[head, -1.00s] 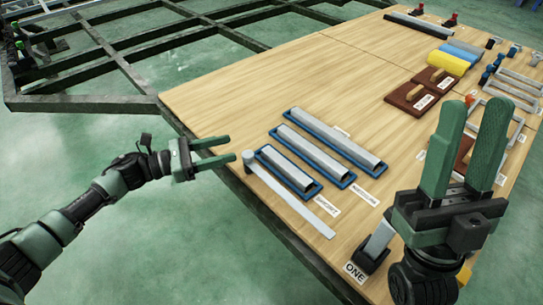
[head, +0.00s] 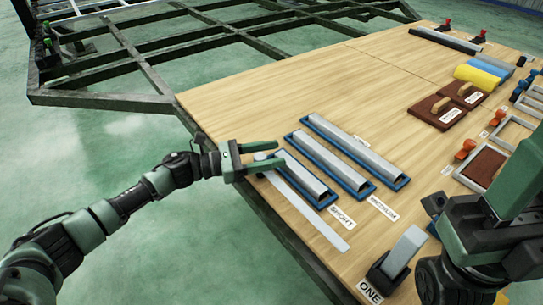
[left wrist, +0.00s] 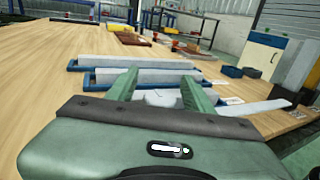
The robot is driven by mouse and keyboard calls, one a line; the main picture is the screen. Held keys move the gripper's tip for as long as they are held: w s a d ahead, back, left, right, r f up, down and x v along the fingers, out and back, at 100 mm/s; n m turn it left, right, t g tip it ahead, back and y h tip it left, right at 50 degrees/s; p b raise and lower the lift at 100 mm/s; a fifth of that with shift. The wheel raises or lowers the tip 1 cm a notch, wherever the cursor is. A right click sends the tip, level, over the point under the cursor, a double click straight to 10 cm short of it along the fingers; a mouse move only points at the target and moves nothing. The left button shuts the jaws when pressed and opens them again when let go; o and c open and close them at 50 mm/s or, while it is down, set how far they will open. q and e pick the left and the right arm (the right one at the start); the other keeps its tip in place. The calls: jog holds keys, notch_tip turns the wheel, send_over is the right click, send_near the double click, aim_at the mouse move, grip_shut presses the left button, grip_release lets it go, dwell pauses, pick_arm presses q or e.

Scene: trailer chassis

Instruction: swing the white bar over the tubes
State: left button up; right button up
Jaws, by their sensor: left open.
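The white bar (head: 312,213) is a flat strip lying on the table along the near side of the tubes. Its far-left end has a round grey knob. My left gripper (head: 278,154) is open at that knobbed end; in the left wrist view the knob (left wrist: 161,97) shows between its fingers (left wrist: 160,92). I cannot tell whether they touch it. The short tube (head: 305,178), a medium tube (head: 333,163) and a longer tube (head: 352,147) lie parallel in blue-edged trays, uncovered by the bar. My right gripper (head: 512,190) is partly cut off at the right edge.
A grey block in a black holder (head: 398,254) stands near the "ONE" label (head: 370,291). Brown boards (head: 437,111), a yellow roll (head: 477,78) and frames lie farther right. The table's left middle is clear. A dark metal frame (head: 150,65) stands beyond the left edge.

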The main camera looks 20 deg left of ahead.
pick_arm(q)
jog(key=shift+d, duration=0.1)
grip_shut()
dwell(1.4)
